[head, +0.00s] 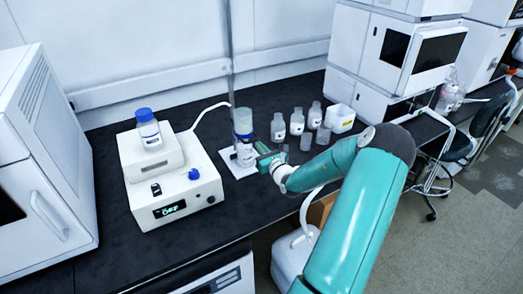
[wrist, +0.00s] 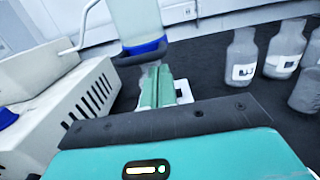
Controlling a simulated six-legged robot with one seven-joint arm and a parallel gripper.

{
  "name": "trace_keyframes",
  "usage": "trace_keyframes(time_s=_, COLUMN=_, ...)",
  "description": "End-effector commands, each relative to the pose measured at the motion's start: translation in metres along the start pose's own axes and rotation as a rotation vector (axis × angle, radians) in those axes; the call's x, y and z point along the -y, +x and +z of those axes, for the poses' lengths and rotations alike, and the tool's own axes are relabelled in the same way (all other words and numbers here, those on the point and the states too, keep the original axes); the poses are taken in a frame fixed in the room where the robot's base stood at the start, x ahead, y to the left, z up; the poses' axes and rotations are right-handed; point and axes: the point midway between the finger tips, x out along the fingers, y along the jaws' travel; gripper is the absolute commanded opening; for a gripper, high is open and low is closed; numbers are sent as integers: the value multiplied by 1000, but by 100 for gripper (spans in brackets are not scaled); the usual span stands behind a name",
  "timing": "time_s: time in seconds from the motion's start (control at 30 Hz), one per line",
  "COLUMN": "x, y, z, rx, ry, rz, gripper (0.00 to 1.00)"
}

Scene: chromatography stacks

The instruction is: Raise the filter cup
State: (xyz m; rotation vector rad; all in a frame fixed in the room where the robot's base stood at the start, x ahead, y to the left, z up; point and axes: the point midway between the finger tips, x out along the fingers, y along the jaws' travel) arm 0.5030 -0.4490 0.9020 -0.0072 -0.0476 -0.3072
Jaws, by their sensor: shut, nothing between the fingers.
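The filter cup (head: 243,122) is a clear, pale cylinder with a blue band at its lower end. It stands upright at the metal rod, above a white base plate (head: 235,170). In the wrist view the cup (wrist: 138,18) is at the top, cut off by the frame, with a dark ring around its blue band. My gripper (head: 263,153) is just right of and below the cup. In the wrist view my gripper's teal fingers (wrist: 157,75) are together and empty, just below the blue band. Whether they touch the cup is unclear. The fingers hide part of what lies beneath.
A white instrument (head: 175,185) with a lit display stands left of the cup, a blue-capped bottle (head: 148,130) on top. Several small labelled bottles (head: 297,122) and clear beakers stand to the right, near a white container (head: 340,118). The black bench front is mostly clear.

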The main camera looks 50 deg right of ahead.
Motion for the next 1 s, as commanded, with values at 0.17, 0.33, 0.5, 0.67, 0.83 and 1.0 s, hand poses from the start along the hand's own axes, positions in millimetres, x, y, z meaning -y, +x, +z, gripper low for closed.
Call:
trace_keyframes(time_s=0.17, x=0, y=0, z=6, rx=0, ry=-2, rz=1, gripper=0)
trace_keyframes(time_s=0.33, x=-1, y=2, z=28, rx=3, ry=-6, rz=2, gripper=0)
trace_keyframes(time_s=0.5, x=-1, y=3, z=48, rx=3, ry=-4, rz=3, gripper=0)
trace_keyframes(time_s=0.67, x=-1, y=3, z=54, rx=4, ry=-2, rz=2, gripper=0)
trace_keyframes(time_s=0.83, x=-1, y=3, z=54, rx=6, ry=-2, rz=2, gripper=0)
trace_keyframes(time_s=1.0, x=0, y=4, z=54, rx=7, ry=-2, rz=2, gripper=0)
